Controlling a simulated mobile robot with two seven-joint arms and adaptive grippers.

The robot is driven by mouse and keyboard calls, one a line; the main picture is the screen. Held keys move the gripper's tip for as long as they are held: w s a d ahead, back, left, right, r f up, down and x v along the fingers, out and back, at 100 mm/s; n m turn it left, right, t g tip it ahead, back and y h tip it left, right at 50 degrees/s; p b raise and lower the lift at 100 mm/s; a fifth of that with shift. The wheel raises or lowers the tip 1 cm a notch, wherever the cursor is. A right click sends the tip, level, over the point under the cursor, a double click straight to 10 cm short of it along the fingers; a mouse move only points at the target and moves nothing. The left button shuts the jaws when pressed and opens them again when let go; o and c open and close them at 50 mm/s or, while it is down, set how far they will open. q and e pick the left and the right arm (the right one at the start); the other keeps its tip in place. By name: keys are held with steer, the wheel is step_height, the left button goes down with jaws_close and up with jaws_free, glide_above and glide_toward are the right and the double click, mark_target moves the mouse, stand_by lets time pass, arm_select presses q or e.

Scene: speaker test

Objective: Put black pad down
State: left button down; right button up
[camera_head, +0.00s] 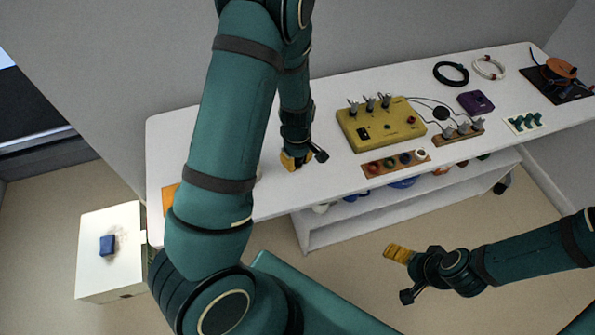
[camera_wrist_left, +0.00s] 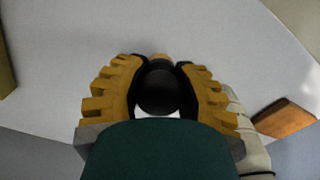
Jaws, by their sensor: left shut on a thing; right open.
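My left gripper (camera_head: 296,162) is low over the white table (camera_head: 340,95), left of the yellow box. In the left wrist view its ridged yellow fingers (camera_wrist_left: 158,88) are shut on a round black pad (camera_wrist_left: 157,96), seen between them. I cannot tell whether the pad touches the table; in the head view I cannot make it out clearly against the dark gripper. My right gripper (camera_head: 398,256) is open and empty, in front of the table over the floor.
A yellow box with knobs (camera_head: 381,128), a strip of coloured jacks (camera_head: 396,163), a purple box (camera_head: 475,102) and cable coils (camera_head: 451,73) stand to the right. An orange-brown block (camera_head: 169,198) lies at the left end. A white stand (camera_head: 103,275) bears a blue block (camera_head: 107,245).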

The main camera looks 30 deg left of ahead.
mark_target(298, 175)
arm_select(q)
steer(key=shift+f+b, duration=0.55)
steer(key=shift+f, duration=1.8)
steer(key=shift+r, duration=0.1)
steer(key=shift+f, duration=0.25)
steer(key=c, duration=0.7)
jaws_free()
steer(key=shift+r, duration=0.1)
